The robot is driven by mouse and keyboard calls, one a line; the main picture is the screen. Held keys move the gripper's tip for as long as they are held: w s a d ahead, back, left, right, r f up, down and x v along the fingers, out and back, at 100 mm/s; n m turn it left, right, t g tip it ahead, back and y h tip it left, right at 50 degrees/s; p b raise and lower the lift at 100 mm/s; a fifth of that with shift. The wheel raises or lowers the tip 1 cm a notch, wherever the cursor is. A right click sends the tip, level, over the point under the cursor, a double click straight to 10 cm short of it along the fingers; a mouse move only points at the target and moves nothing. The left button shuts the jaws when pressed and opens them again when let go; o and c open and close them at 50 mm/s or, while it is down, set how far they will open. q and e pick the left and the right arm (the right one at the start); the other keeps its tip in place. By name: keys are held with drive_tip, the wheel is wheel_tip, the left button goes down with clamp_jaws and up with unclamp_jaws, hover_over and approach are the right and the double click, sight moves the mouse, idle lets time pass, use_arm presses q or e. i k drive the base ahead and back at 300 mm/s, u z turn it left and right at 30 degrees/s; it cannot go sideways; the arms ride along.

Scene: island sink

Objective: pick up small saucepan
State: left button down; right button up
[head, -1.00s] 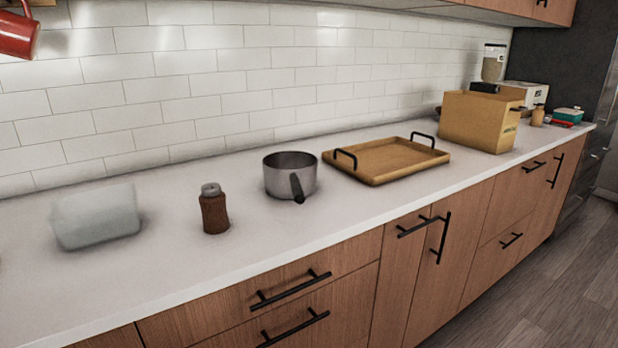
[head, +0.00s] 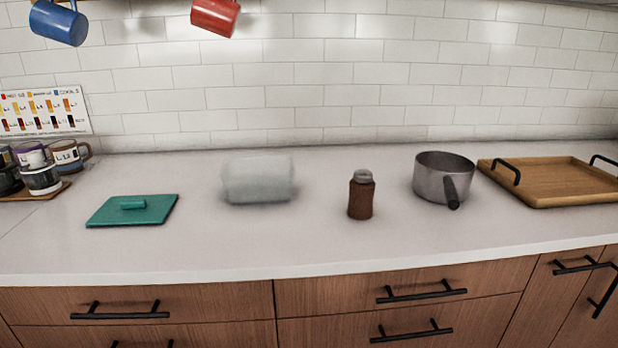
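The small saucepan (head: 432,181) is grey metal with a dark handle (head: 451,192) that points toward the front of the counter. It stands upright on the white counter, right of the middle in the head view, and looks empty, though its inner bottom is hidden. Neither of my grippers shows in the head view.
A brown shaker (head: 361,196) stands left of the saucepan, and a wooden tray (head: 555,183) with black handles lies to its right. A translucent container (head: 258,180), a green lid (head: 133,210) and mugs (head: 68,156) are further left. The counter's front strip (head: 300,250) is clear.

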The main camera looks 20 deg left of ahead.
sight(439, 176)
drive_tip(key=z, duration=1.7)
drive_tip(key=i, duration=1.2)
drive_tip(key=u, duration=1.7)
